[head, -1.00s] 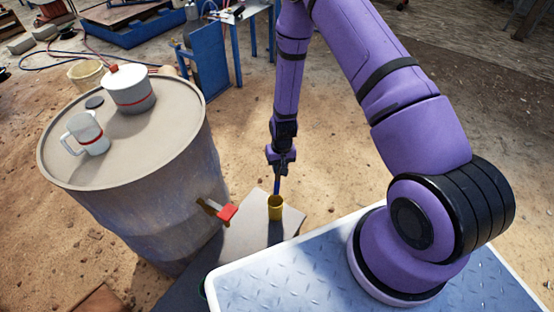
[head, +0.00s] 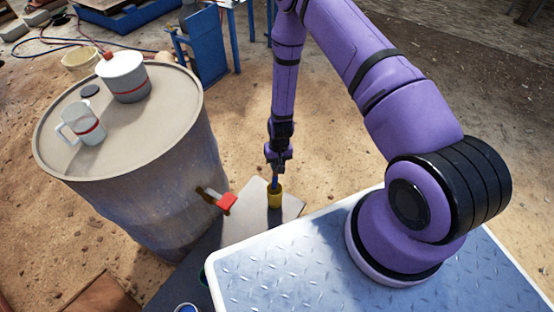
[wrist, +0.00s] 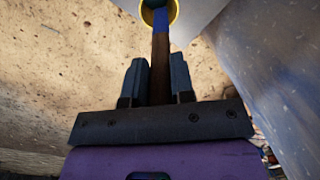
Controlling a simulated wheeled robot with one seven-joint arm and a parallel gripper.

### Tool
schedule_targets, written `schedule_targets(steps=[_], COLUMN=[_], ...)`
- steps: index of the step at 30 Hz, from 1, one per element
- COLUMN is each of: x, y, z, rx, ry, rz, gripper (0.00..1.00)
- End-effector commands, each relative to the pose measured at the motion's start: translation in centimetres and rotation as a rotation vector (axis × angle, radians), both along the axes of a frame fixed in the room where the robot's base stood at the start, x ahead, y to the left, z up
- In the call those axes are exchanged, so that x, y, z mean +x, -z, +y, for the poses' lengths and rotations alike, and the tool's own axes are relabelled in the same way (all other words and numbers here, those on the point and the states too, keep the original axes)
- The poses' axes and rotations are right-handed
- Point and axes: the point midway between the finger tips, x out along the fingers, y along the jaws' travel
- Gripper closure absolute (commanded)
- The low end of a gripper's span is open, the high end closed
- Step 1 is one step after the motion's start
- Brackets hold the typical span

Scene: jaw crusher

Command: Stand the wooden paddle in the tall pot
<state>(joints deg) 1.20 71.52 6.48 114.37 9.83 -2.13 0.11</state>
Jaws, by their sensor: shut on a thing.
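My gripper (head: 278,163) is shut on the paddle, which points down. In the wrist view the paddle's brown wooden part (wrist: 160,68) lies between the two fingers, and a blue part (wrist: 161,25) is beyond them. The blue part also shows in the head view (head: 274,183), right at the pot's mouth. The yellow pot (head: 275,199) stands upright on a grey board below my gripper. The wrist view shows its yellow rim (wrist: 177,10) around the paddle's far end. How deep the paddle reaches is hidden.
A large drum (head: 150,190) stands left of the pot, with a red-handled tap (head: 226,202) sticking out towards it. A mug (head: 85,124) and a lidded white pot (head: 126,80) stand on the drum. The grey board (head: 245,212) is bare left of the yellow pot.

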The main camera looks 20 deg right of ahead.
Motion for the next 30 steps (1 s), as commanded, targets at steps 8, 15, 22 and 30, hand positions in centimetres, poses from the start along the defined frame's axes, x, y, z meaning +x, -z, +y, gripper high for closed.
schedule_targets(steps=[8, 15, 22, 30], x=[-0.1, 0.0, 0.0, 0.0], y=[2.2, 4.1, 5.8, 7.7], z=[0.0, 0.0, 0.0, 0.0], rx=[0.0, 0.0, 0.0, 0.0], ry=[0.0, 0.0, 0.0, 0.0], rz=[0.002, 0.001, 0.001, 0.001], gripper=[1.0, 1.0, 1.0, 1.0])
